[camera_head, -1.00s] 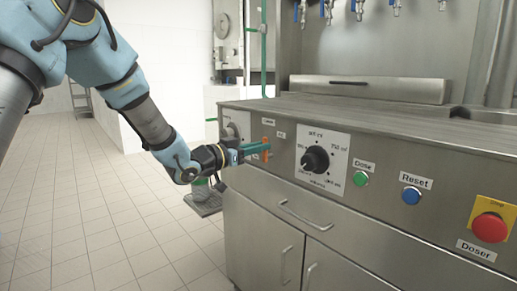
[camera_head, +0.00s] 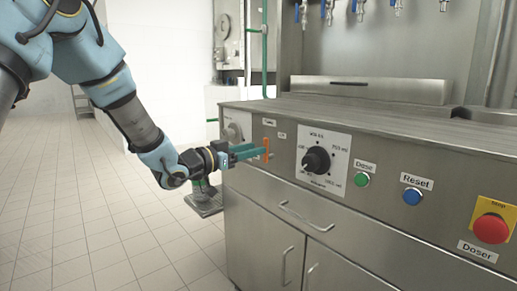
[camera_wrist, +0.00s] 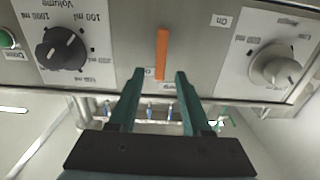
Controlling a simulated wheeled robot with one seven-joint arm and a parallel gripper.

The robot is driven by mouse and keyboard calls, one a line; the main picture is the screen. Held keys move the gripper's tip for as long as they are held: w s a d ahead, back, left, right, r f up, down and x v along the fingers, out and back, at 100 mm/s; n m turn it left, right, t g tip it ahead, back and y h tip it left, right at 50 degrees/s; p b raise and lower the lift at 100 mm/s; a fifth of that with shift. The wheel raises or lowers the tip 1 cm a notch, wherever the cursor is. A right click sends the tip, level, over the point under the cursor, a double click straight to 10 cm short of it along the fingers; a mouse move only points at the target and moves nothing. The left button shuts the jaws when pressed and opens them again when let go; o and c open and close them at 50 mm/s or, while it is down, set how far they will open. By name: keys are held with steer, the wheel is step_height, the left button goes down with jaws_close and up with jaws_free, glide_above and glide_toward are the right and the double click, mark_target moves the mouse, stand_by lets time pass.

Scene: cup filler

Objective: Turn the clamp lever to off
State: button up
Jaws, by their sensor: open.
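The clamp lever is a slim orange bar (camera_head: 266,149) on the front panel of the steel machine. It stands about upright in the head view and also shows upright in the wrist view (camera_wrist: 162,54). My gripper (camera_head: 259,152) reaches it from the left, its teal fingers close to the lever. In the wrist view my gripper (camera_wrist: 159,74) is open and empty, its fingertips apart and just short of the lever, which lines up with the gap. Small white labels sit around the lever; an "On" label (camera_wrist: 222,20) reads upside down.
A black volume dial (camera_head: 316,160) sits right of the lever, then a green Dose button (camera_head: 361,179), a blue Reset button (camera_head: 411,196) and a red stop button (camera_head: 491,228). A grey dial (camera_wrist: 276,67) is on the lever's other side. Drawer and cabinet handles protrude below.

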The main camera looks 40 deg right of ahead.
steer(key=a, duration=0.7)
steer(key=shift+w+a, duration=0.2)
steer(key=shift+a, duration=0.15)
